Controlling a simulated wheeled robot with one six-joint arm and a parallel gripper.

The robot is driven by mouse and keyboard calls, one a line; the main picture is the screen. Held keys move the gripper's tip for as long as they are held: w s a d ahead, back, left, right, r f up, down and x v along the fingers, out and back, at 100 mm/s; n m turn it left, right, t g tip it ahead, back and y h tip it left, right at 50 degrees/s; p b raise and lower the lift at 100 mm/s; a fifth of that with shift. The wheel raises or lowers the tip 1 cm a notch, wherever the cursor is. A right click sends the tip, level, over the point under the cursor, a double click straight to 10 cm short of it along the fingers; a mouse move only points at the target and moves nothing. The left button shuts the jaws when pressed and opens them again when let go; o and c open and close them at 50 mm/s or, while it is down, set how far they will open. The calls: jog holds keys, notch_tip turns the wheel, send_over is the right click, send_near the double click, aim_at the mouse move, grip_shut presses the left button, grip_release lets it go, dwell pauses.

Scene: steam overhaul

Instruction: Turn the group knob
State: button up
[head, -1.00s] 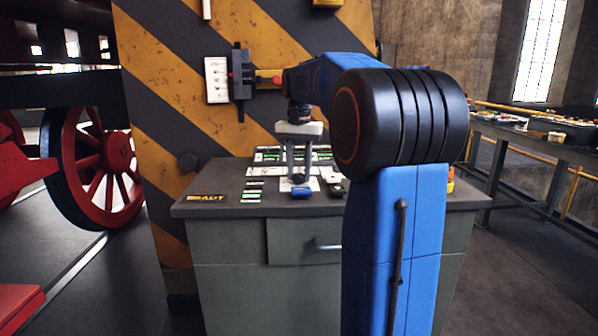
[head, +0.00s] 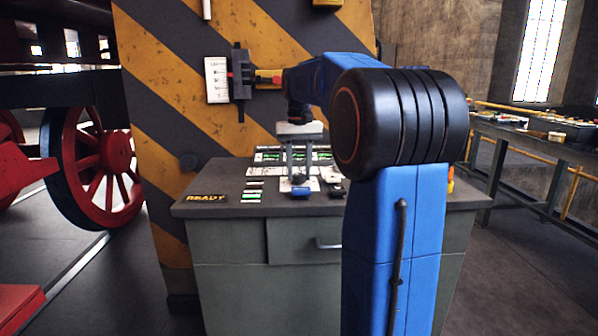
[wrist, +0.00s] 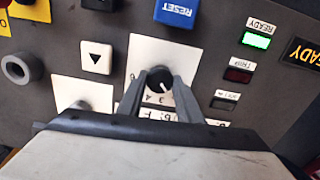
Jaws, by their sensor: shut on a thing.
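My gripper (head: 299,179) points down at the desk-top panel, its two fingers spread only a little apart. In the wrist view, my gripper (wrist: 158,92) is shut on a small dark round knob (wrist: 160,77) with a white pointer line. The knob stands on a white plate (wrist: 146,52) with printed numbers; "3", "4" and "6" show, and the rest are partly hidden by the fingers and gripper body. In the head view the knob is hidden by the fingers.
A blue RESET button (wrist: 177,11) and a white arrow button (wrist: 96,57) sit close to the knob. A green READY lamp (wrist: 256,40) is lit; the lamps below it are dark. The grey cabinet (head: 230,250) carries the panel. A striped wall (head: 165,60) rises behind.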

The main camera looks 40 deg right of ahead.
aim_at(299, 175)
jog(key=o, duration=1)
jog(key=shift+o, duration=0.2)
notch_tip(299, 175, up, 17)
jog(key=shift+r, duration=0.2)
jog(key=shift+a, duration=0.1)
